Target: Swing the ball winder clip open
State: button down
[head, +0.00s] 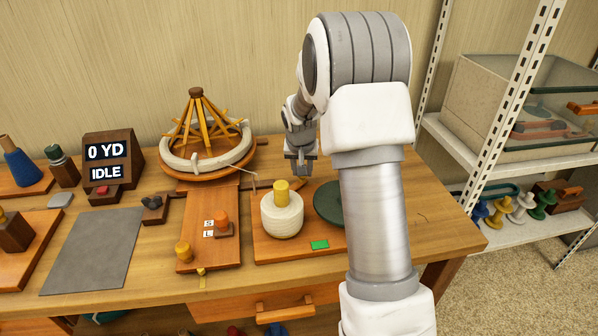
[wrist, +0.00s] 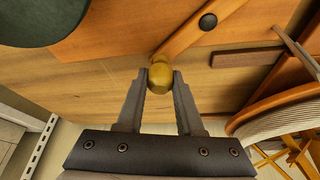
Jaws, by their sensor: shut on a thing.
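The ball winder (head: 260,243) is a wooden board on the bench, with a cream yarn ball (head: 283,217) on a yellow core and a dark green disc (head: 327,203). A wooden lever with a black pivot, which looks like the clip (wrist: 195,29), shows in the wrist view and ends in a yellow knob (wrist: 160,75). My gripper (wrist: 160,84) has its two fingers closed on either side of this knob. In the head view my gripper (head: 300,168) is low behind the yarn ball, and the knob is hard to make out there.
The wooden swift with a cream skein (head: 208,160) stands left of my gripper. A display (head: 107,160) reads "0 YD" and "IDLE". A small board with pegs (head: 208,252) lies left of the winder. A metal shelf (head: 480,150) stands right. The bench is clear at front right.

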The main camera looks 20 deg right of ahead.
jog(key=shift+s+d+m+h+b, duration=0.2)
jog(key=shift+s+m, duration=0.15)
jog(key=shift+m, duration=0.2)
jog(key=shift+s+d+m+h+b, duration=0.15)
jog(key=shift+s+m, duration=0.15)
jog(key=shift+m, duration=0.25)
jog(key=shift+a, duration=0.1)
jog(key=c, duration=0.5)
grip_release()
jog(key=shift+c, duration=0.2)
jog(key=shift+r, duration=0.15)
jog(key=p+v, duration=0.3)
jog(key=v, duration=1.4)
jog(key=shift+w+p, duration=0.25)
jog(key=shift+p, duration=0.05)
jog(key=shift+r, duration=0.15)
